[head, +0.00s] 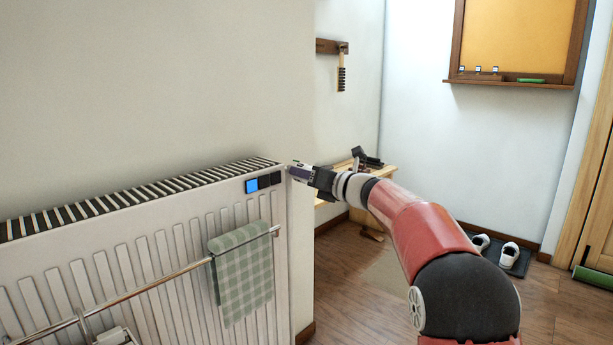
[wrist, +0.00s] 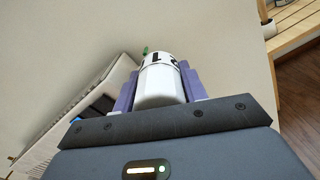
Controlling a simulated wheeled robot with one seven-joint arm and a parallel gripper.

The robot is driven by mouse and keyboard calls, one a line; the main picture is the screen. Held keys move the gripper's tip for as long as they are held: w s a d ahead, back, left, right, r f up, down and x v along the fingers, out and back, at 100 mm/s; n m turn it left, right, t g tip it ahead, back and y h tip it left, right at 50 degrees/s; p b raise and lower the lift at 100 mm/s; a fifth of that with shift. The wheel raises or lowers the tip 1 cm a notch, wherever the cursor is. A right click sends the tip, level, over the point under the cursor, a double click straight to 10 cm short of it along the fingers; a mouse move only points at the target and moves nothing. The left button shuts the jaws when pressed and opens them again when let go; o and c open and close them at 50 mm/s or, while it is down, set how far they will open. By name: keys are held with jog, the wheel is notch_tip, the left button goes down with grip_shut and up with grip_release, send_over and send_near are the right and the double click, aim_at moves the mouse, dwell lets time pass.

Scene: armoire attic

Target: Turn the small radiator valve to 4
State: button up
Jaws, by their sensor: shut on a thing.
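The small radiator valve (wrist: 160,82) is a white knob with dark marks near its far end, seen in the wrist view. A small green mark shows just beyond it. I cannot read which number is set. My gripper (wrist: 158,88) has its purple fingers on both sides of the knob and is shut on it. In the head view my gripper (head: 301,172) is at the upper right end of the white radiator (head: 150,255). The valve is mostly hidden there by the gripper.
A checked green towel (head: 241,270) hangs on a rail across the radiator front. A panel with a blue square (head: 252,186) is near the radiator's top right corner. A wooden bench (head: 380,172) stands behind my arm. White shoes (head: 510,252) rest on a dark mat.

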jog(key=shift+f, duration=0.2)
jog(key=o, duration=1)
jog(key=shift+r, duration=0.1)
jog(key=v, duration=0.7)
jog(key=shift+s+d, duration=0.25)
jog(key=shift+d, duration=0.1)
